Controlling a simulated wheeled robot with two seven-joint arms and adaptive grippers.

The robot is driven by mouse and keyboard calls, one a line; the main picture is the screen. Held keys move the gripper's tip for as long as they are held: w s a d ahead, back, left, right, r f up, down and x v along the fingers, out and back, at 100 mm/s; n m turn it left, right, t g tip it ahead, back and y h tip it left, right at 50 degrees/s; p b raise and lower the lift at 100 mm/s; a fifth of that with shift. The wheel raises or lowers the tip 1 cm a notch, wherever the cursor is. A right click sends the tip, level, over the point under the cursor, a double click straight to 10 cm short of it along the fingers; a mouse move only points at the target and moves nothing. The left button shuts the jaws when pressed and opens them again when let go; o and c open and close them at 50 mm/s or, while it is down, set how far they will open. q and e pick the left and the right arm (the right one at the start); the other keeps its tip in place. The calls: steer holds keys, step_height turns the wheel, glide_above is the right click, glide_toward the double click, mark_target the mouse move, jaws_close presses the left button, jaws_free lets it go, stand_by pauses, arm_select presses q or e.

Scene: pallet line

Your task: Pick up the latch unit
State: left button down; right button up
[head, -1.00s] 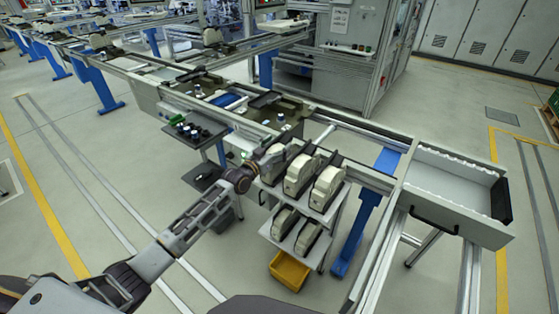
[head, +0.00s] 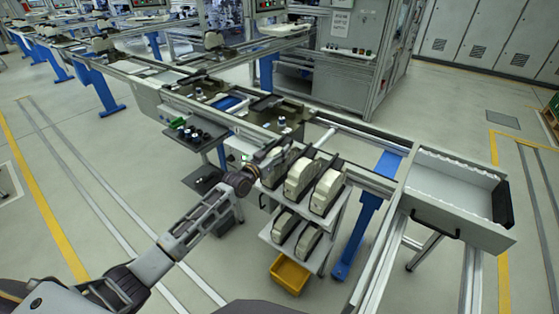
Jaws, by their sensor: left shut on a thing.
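Several latch units, cream-coloured with dark sides, stand on a small two-level rack. Two of them, a middle unit (head: 298,180) and a right unit (head: 327,190), stand upright on the upper shelf. My left gripper (head: 271,155) is at the left end of the upper shelf, shut on the leftmost latch unit (head: 273,174). The gripper hides part of this unit, and I cannot tell whether it is clear of the shelf. Two more units, a left one (head: 284,225) and a right one (head: 308,240), are on the lower shelf. My right gripper is not in view.
A yellow bin (head: 289,273) is under the rack. A dark tray (head: 194,134) with small parts is left of the gripper. The conveyor line (head: 240,118) runs behind the rack. A grey open drawer (head: 455,200) is at the right. The floor at the left is clear.

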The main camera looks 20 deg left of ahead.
arm_select(q)
steer(key=shift+r, duration=0.15)
steer(key=shift+r, duration=4.9)
